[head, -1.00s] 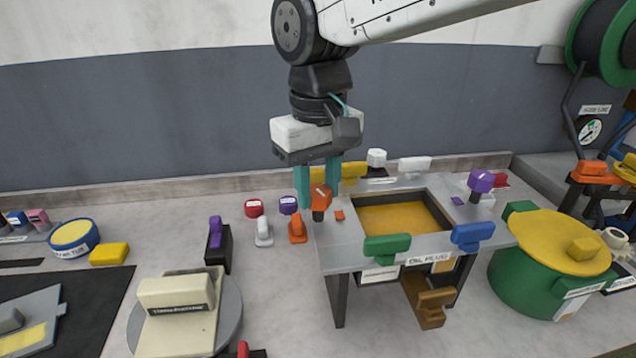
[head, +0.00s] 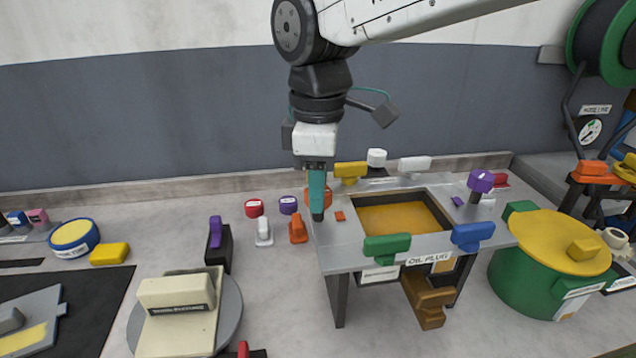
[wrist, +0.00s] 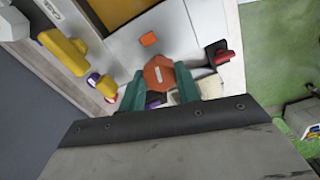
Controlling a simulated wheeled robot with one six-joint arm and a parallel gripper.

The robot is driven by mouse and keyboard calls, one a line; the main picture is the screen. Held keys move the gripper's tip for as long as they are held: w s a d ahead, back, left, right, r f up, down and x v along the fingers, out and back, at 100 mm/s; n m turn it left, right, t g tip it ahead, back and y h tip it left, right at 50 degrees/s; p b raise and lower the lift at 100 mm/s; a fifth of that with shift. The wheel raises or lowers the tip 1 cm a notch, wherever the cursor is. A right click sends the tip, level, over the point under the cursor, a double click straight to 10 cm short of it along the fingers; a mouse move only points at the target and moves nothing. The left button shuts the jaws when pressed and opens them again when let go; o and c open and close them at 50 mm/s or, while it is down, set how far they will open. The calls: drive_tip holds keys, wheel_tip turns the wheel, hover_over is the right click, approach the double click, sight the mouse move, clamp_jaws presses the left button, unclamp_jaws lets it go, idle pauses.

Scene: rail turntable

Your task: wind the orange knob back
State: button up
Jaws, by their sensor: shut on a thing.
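The orange knob (wrist: 159,75) stands at the left corner of the grey raised frame (head: 345,258). In the wrist view it is an orange many-sided cap with a pale mark, between my two teal fingers. My gripper (head: 317,205) points straight down and is shut on the knob. In the head view one finger covers most of the knob, and only an orange edge (head: 328,197) shows beside it. A small flat orange square (wrist: 149,39) lies on the frame next to the knob.
Yellow (head: 350,171), green (head: 387,247), blue (head: 472,236) and purple (head: 481,181) knobs stand around the frame's opening. A small orange piece (head: 298,230) and a white one (head: 263,232) stand on the table to the left. A green pot (head: 530,283) is at the right.

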drive_tip(key=shift+r+n, duration=0.1)
drive_tip(key=shift+n, duration=1)
drive_tip(key=o, duration=1)
wheel_tip(320, 180, up, 8)
drive_tip(key=shift+f, duration=0.15)
